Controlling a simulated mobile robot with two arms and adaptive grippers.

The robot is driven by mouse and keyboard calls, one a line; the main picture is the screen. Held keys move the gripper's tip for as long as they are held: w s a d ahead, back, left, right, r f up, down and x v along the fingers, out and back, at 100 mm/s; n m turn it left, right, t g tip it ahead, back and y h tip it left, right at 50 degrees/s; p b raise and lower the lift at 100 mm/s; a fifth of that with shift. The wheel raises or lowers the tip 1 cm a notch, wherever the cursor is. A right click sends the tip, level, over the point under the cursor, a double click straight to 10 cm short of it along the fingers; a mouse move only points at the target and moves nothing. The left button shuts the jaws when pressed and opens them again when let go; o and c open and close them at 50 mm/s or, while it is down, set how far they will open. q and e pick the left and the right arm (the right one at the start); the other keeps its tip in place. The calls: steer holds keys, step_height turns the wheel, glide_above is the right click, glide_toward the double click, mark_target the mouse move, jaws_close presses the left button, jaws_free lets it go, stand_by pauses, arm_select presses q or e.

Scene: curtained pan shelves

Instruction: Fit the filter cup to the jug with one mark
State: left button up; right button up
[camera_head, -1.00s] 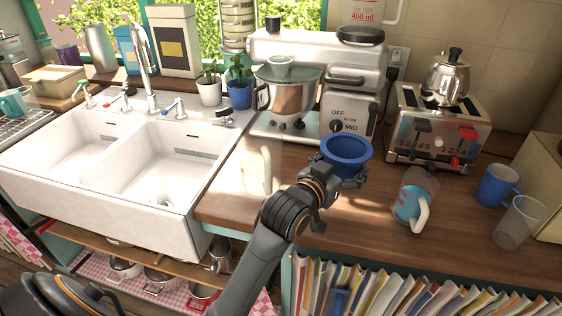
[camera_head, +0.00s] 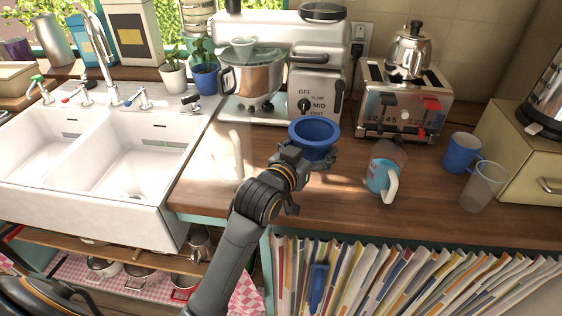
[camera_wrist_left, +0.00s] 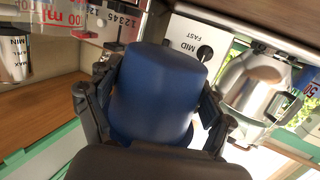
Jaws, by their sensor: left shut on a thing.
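A blue filter cup (camera_head: 314,131) with a wide round rim is held upright above the wooden counter, in front of the white mixer. My left gripper (camera_head: 305,157) is shut on it; the wrist view shows a finger on either side of the cup's blue body (camera_wrist_left: 155,95). A clear jug (camera_head: 383,172) with a blue band and white handle stands on the counter to the right, apart from the cup. Its marks are too small to read. A faint clear vessel with a pale handle (camera_head: 237,152) shows left of the gripper. My right gripper is not in view.
Behind are the white mixer (camera_head: 320,67) with its steel bowl and a toaster (camera_head: 404,98). A blue mug (camera_head: 461,152) and a clear tumbler (camera_head: 482,187) stand at right. A white double sink (camera_head: 110,165) is at left. Books fill the shelf below the counter.

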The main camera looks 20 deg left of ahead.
arm_select(q)
step_height(320, 180, down, 4)
steer(key=shift+r, duration=0.1)
step_height(320, 180, down, 4)
steer(key=shift+f+p, duration=0.25)
steer(key=shift+p, duration=0.4)
steer(key=shift+f, duration=0.2)
steer(key=o, duration=1.2)
steer(key=shift+c, duration=0.2)
